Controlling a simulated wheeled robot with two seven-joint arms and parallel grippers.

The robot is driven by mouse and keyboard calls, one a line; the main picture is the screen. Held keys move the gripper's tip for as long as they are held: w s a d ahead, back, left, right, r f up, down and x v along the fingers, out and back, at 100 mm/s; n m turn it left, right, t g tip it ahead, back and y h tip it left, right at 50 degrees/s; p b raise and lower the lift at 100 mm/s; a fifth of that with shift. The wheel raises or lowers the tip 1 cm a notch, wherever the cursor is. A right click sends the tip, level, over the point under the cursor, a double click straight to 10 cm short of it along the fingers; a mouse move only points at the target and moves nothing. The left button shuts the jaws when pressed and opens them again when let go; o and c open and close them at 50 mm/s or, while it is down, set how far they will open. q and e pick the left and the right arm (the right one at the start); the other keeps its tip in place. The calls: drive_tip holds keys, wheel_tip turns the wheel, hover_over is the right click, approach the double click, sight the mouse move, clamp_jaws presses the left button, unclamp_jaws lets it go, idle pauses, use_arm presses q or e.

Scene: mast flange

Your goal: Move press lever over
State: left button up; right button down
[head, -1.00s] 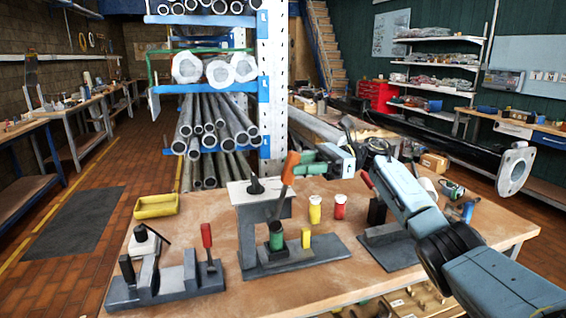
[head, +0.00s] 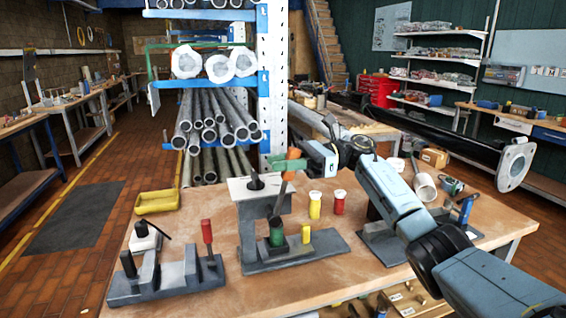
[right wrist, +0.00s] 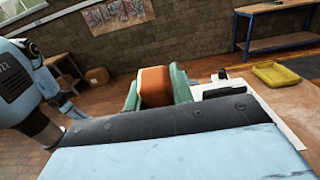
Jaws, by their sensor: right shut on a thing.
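The press (head: 247,232) stands at the middle of the workbench, a grey frame with a white top plate (head: 240,190) and a black knob. Its lever (head: 281,197) rises in front of the plate, tilted slightly right at the top, with an orange handle (head: 294,154). My right gripper (head: 289,163), with green fingers, comes in from the right and is shut on that handle. In the right wrist view the orange handle (right wrist: 155,86) sits between the green fingers. A green cylinder (head: 276,232) stands below the lever on the press base. My left gripper is not in view.
A grey fixture with a red handle (head: 207,236) stands to the left, and a yellow tray (head: 156,202) behind it. A yellow jar (head: 315,206) and a red jar (head: 339,203) stand right of the press, below my forearm. The front bench edge is clear.

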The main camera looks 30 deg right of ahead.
drive_tip(key=shift+w+a+r+h, duration=0.1)
drive_tip(key=shift+a+r+h, duration=0.05)
drive_tip(key=shift+a+h, duration=0.25)
drive_tip(key=a+h, duration=0.1)
drive_tip(key=a, duration=0.1)
drive_tip(key=w+a+h+p, duration=0.1)
drive_tip(key=h, duration=0.1)
drive_tip(key=a+g+h+p, duration=0.1)
drive_tip(key=a, duration=0.1)
drive_tip(key=shift+w+a+f+h, duration=0.15)
drive_tip(key=shift+a+f+h, duration=0.15)
drive_tip(key=shift+f, duration=0.1)
drive_tip(key=c, duration=1.2)
unclamp_jaws()
drive_tip(key=shift+a, duration=0.15)
drive_tip(key=shift+d, duration=0.2)
